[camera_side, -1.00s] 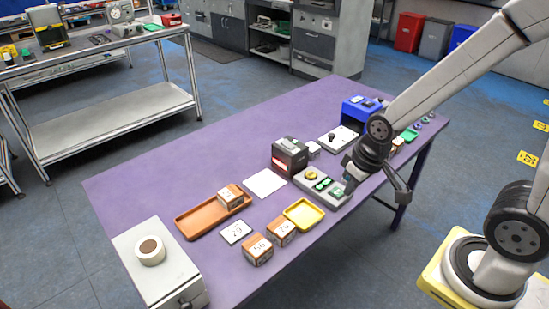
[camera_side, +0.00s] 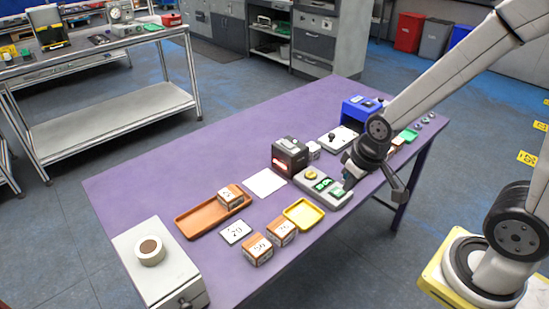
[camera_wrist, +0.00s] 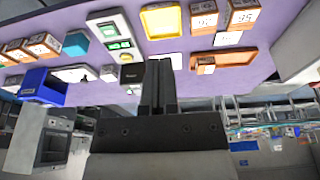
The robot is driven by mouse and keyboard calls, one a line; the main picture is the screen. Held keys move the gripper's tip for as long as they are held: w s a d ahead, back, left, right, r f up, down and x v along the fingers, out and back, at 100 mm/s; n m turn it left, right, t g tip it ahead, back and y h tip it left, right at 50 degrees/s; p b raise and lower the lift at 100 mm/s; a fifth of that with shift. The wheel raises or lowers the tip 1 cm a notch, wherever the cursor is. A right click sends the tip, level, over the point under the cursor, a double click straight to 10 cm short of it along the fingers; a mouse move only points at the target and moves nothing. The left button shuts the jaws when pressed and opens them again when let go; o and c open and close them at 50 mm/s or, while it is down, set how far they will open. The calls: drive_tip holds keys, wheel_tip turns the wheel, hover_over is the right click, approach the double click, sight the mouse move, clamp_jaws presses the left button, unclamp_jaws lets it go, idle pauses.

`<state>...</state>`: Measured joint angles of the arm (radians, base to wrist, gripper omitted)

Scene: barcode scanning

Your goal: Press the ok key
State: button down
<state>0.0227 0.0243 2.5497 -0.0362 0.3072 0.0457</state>
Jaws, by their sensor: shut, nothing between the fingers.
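A pale key panel (camera_side: 312,180) lies on the purple table with a round yellow button, small green keys (camera_side: 322,184) and a larger green patch (camera_side: 338,192) at its near end. I cannot read which key is the ok key. In the wrist view the panel (camera_wrist: 103,17) is left of my fingers, with its green keys (camera_wrist: 120,45) showing. My gripper (camera_side: 347,182) is shut and empty, close to the near right end of the panel. I cannot tell whether it touches the panel.
A black scanner with a red light (camera_side: 289,157) stands behind the panel. A yellow tray (camera_side: 304,214) is just in front, with two labelled boxes (camera_side: 281,231) beyond it. A brown tray (camera_side: 192,223) holds another box.

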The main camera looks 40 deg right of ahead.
drive_tip(key=w+d+f+m+t, duration=0.3)
drive_tip(key=w+d, duration=0.4)
drive_tip(key=d, duration=0.1)
drive_tip(key=m+t+y, duration=0.1)
drive_tip(key=m+t, duration=0.2)
drive_tip(key=m, duration=0.1)
hover_over(334, 190)
drive_tip(key=s, duration=0.2)
drive_tip(key=shift+d+f, duration=0.15)
drive_tip(key=shift+f, duration=1.75)
drive_tip(key=shift+f, duration=0.2)
drive_tip(key=shift+f, duration=4.25)
drive_tip(key=shift+f, duration=0.85)
drive_tip(key=shift+r, duration=0.9)
